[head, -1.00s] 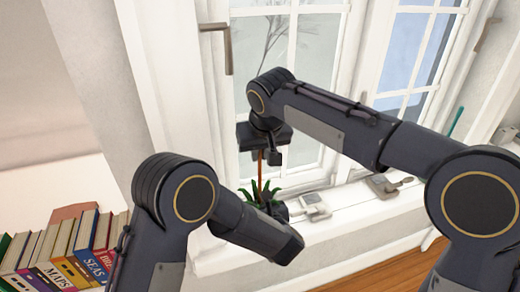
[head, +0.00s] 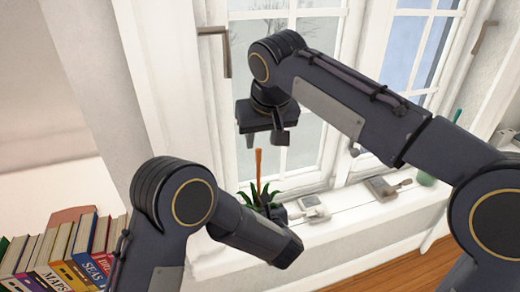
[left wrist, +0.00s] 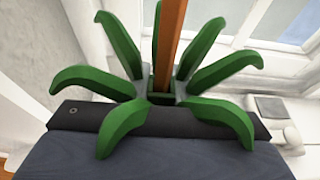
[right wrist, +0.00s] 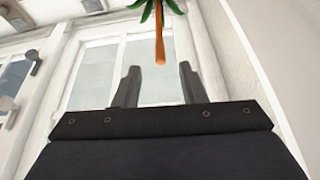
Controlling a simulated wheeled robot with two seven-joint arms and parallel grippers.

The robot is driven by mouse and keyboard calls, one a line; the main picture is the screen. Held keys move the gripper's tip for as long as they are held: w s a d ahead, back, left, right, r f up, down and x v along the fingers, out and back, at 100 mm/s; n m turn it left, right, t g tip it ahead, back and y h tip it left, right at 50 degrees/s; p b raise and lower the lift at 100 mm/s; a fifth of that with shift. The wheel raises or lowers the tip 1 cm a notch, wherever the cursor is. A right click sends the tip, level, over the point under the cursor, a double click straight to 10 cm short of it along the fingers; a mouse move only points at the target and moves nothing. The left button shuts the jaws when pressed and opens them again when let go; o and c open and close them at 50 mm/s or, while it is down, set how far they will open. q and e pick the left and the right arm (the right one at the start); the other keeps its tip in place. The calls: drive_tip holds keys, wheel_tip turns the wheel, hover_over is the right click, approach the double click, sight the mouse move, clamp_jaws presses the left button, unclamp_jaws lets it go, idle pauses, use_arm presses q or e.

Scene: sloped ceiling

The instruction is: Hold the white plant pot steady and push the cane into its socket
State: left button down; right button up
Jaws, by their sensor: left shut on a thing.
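The orange-brown cane (head: 258,168) stands about upright among the green leaves of the plant (head: 268,196) on the window sill. In the left wrist view the cane (left wrist: 168,50) rises from the centre of the leaves (left wrist: 215,72); its lower end is hidden. The white pot is hidden, mostly behind my left gripper (head: 277,212), which is shut on it at plant level. Its fingers are not visible. My right gripper (head: 265,142) is open and empty above the cane. In the right wrist view the cane's free end (right wrist: 160,55) shows beyond and between the two parted fingers.
The window (head: 312,130) stands close behind the plant. Small grey-white objects (head: 312,206) and (head: 388,187) lie on the sill (head: 345,222) to the right of the plant. A row of books (head: 75,250) is at the lower left.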

drive_tip(key=v, duration=0.4)
idle(0.5)
use_arm(q)
drive_tip(key=c, duration=1.2)
unclamp_jaws()
drive_tip(key=shift+c, duration=0.2)
